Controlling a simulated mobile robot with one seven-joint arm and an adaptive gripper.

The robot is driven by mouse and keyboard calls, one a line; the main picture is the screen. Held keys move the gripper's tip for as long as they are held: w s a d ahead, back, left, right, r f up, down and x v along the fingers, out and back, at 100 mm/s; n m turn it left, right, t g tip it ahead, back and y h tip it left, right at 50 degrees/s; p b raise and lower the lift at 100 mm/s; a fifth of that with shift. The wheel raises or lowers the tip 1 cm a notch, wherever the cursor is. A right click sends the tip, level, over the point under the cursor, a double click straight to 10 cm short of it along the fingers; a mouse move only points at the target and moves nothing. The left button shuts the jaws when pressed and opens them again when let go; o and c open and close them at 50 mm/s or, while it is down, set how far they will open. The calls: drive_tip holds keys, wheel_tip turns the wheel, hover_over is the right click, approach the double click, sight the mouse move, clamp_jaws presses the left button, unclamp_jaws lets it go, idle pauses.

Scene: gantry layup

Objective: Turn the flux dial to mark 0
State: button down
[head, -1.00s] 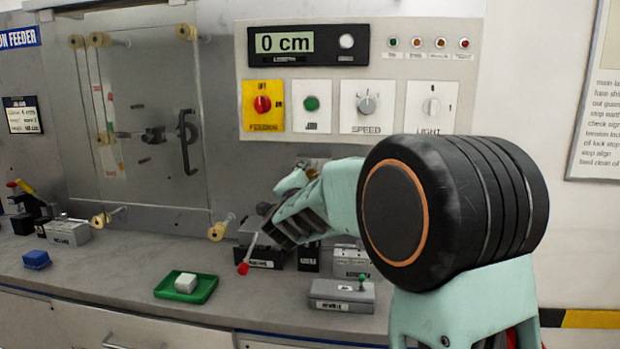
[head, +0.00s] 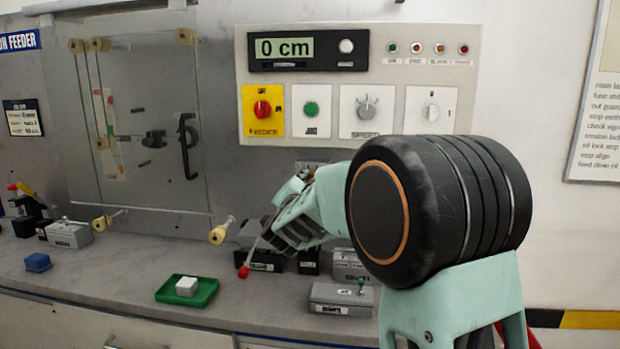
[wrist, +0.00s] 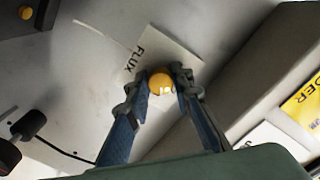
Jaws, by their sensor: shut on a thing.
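The flux dial (wrist: 160,83) is a yellow round knob on a pale plate labelled FLUX (wrist: 140,55), seen in the wrist view. The two fingertips of my gripper (wrist: 157,90) are on either side of the knob and closed on it. A small white mark shows on the knob's near edge, but I cannot read which mark the dial stands at. In the head view my gripper (head: 298,205) reaches to the back wall below the control panel, and its own links hide most of the dial.
The control panel (head: 360,132) with its switches is above my gripper. A lever with a red knob (head: 244,272) stands close to its left.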

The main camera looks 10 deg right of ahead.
drive_tip(key=shift+d+n+p, duration=0.15)
drive_tip(key=shift+n+p, duration=7.05)
drive_tip(key=shift+n, duration=4.8)
drive_tip(key=c, duration=1.7)
unclamp_jaws()
drive_tip(key=v, duration=1.2)
drive_tip(key=shift+s+r, duration=0.1)
